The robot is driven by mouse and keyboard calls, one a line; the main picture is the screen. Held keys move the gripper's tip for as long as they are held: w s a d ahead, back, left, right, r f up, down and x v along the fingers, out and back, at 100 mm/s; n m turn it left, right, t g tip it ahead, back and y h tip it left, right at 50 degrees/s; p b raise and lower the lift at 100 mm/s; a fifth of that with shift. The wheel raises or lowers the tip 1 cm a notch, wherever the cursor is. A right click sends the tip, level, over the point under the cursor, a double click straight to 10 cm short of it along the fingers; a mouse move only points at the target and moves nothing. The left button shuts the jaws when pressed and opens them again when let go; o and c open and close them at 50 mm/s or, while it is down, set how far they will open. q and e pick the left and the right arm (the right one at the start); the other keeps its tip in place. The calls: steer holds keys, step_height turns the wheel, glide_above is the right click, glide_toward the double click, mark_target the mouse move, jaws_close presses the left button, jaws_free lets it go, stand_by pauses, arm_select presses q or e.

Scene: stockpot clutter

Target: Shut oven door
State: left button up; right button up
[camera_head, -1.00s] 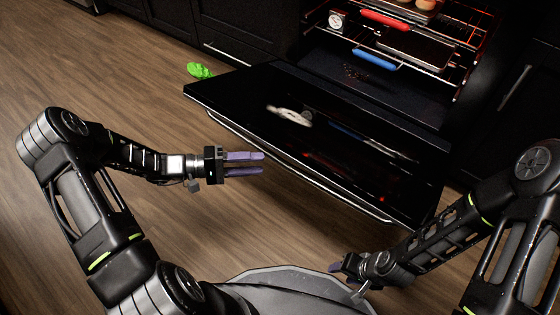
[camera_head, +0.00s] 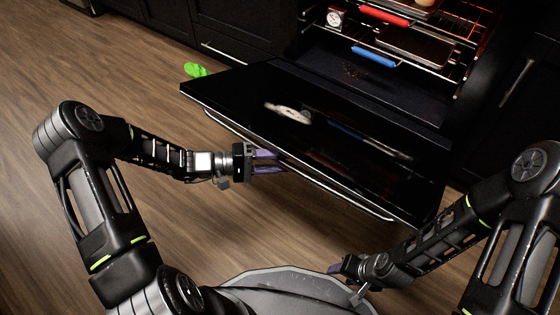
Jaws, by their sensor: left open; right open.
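The black oven door (camera_head: 240,95) hangs open, tilted down toward me, with a long metal handle (camera_head: 340,193) along its front edge. My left gripper (camera_head: 275,161) is open at the left part of the door's front edge, close to the handle. Its purple fingertips are partly hidden at the edge, and I cannot tell whether they touch it. My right gripper (camera_head: 338,270) is low at the right, beside my base, away from the door; its fingers are small and partly hidden.
Inside the oven (camera_head: 350,75) are racks with trays, a red handle (camera_head: 381,18), a blue handle (camera_head: 373,57) and a round dial (camera_head: 335,18). A green item (camera_head: 196,70) lies on the floor left of the door. Dark cabinets flank the oven. The wooden floor at left is clear.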

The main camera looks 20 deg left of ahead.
arm_select(q)
steer(key=shift+c, duration=0.4)
jaws_close()
stand_by(0.9)
